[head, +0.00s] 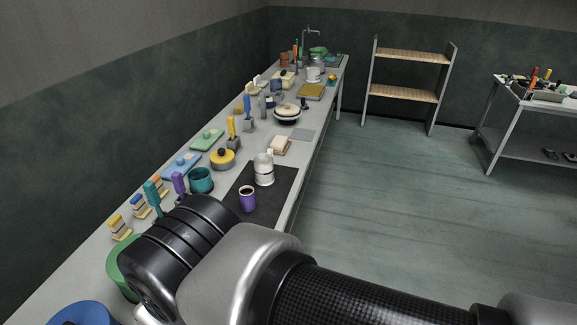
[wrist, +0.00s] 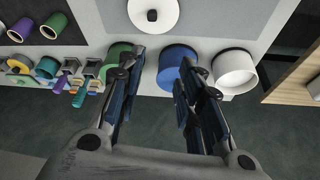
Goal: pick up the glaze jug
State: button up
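A white jug-like vessel (head: 264,171), which looks like the glaze jug, stands upright on a dark mat (head: 279,187) in the head view. I cannot make out the jug in the wrist view. My gripper (wrist: 160,72) is open and empty in the wrist view, its two fingers spread over the bench edge by a green pot (wrist: 118,54) and a blue pot (wrist: 179,66). In the head view my arm hides the gripper.
A teal cup (head: 201,180) and a yellow lidded pot (head: 222,159) stand left of the mat. A white pot (wrist: 235,71) shows in the wrist view.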

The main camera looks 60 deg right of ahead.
aim_at(263, 163)
jog(key=z, duration=1.7)
